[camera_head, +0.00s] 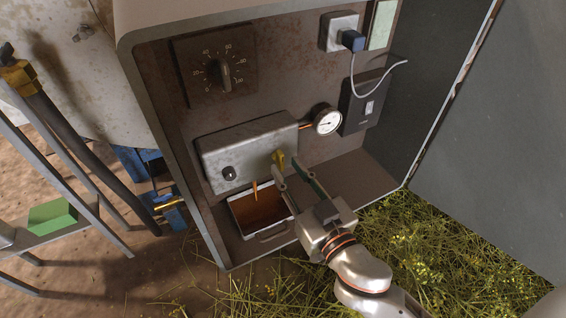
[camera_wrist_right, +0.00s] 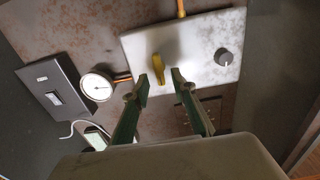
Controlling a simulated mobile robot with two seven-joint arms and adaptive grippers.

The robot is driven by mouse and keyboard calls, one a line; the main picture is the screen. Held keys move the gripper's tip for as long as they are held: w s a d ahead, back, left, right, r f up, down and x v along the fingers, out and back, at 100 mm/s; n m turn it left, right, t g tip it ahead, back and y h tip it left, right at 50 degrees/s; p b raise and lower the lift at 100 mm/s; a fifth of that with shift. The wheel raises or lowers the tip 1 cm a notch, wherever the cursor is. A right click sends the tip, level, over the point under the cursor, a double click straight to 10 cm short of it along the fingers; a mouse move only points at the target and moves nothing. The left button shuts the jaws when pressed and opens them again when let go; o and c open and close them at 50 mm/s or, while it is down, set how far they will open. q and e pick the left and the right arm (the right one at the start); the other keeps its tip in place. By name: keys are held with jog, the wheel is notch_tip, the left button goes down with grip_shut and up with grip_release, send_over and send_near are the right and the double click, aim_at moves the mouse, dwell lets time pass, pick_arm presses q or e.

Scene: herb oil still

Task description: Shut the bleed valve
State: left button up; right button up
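The bleed valve appears as a small yellow lever (camera_head: 279,158) on the front of a pale metal box (camera_head: 245,148) inside the cabinet. It also shows in the right wrist view as a yellow handle (camera_wrist_right: 158,68). My right gripper (camera_head: 287,172) is open and empty, close to the lever. In the right wrist view its fingertips (camera_wrist_right: 160,82) are apart, with the lever ahead between them; I cannot tell whether they touch it. An orange-brown spout or stream (camera_head: 255,190) hangs under the box over a tray (camera_head: 235,213) of brown liquid. My left gripper is not in view.
A pressure gauge (camera_head: 327,120) sits right of the box, beside a switch box (camera_head: 364,103) and a plugged socket (camera_head: 340,32). A dark knob (camera_head: 229,173) is on the box's left. A dial (camera_head: 222,73) is above. Cabinet walls close both sides.

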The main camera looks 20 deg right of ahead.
aim_at(282, 163)
jog(key=shift+w, duration=1.55)
grip_shut()
